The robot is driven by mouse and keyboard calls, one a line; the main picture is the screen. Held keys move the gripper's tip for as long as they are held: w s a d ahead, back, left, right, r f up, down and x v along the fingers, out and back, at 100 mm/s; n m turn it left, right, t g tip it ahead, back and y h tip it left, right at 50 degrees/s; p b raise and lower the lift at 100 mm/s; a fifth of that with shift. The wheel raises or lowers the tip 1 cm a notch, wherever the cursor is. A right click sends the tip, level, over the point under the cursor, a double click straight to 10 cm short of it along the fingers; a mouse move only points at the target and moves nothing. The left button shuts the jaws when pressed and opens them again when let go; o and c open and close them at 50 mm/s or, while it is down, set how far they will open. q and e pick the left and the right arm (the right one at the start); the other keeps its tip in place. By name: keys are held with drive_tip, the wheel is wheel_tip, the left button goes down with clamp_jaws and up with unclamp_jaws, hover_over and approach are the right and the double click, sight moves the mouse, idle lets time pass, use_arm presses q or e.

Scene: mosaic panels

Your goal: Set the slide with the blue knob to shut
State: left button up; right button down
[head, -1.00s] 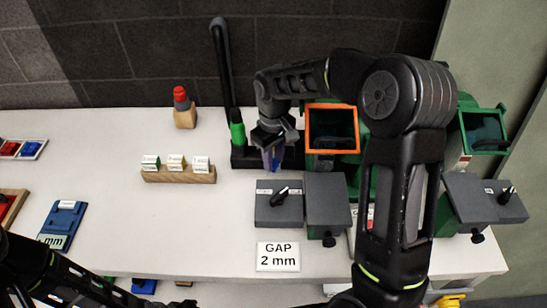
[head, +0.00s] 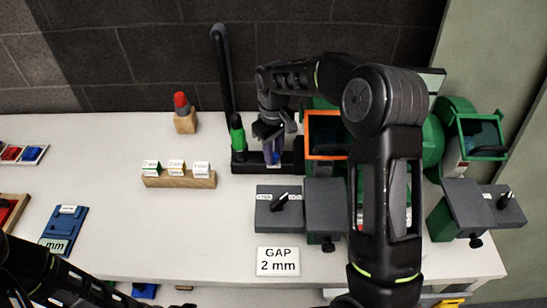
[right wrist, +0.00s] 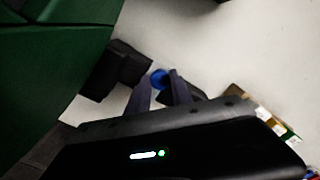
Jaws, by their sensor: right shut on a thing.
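The blue knob (right wrist: 158,79) shows in the right wrist view between the fingertips of my right gripper (right wrist: 160,88). In the head view a small bit of blue shows at my right gripper (head: 274,158), low over a black base block (head: 242,163). The gripper is shut on the knob. The knob sits by a black block (right wrist: 118,72) in the wrist view. The fingers hide most of the slide, so its position cannot be told. My left arm shows at the lower left of the head view; its gripper is out of view.
A green machine with an orange-rimmed hopper (head: 307,140) stands right of the gripper. A black post with a green collar (head: 236,135) rises left of it. A "GAP 2 mm" card (head: 278,262) and a wooden label holder (head: 180,180) lie in front.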

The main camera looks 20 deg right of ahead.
drive_tip(key=shift+w+d+r, duration=0.1)
drive_tip(key=shift+w, duration=0.1)
drive_tip(key=c, duration=1.2)
unclamp_jaws()
drive_tip(key=shift+o, duration=0.3)
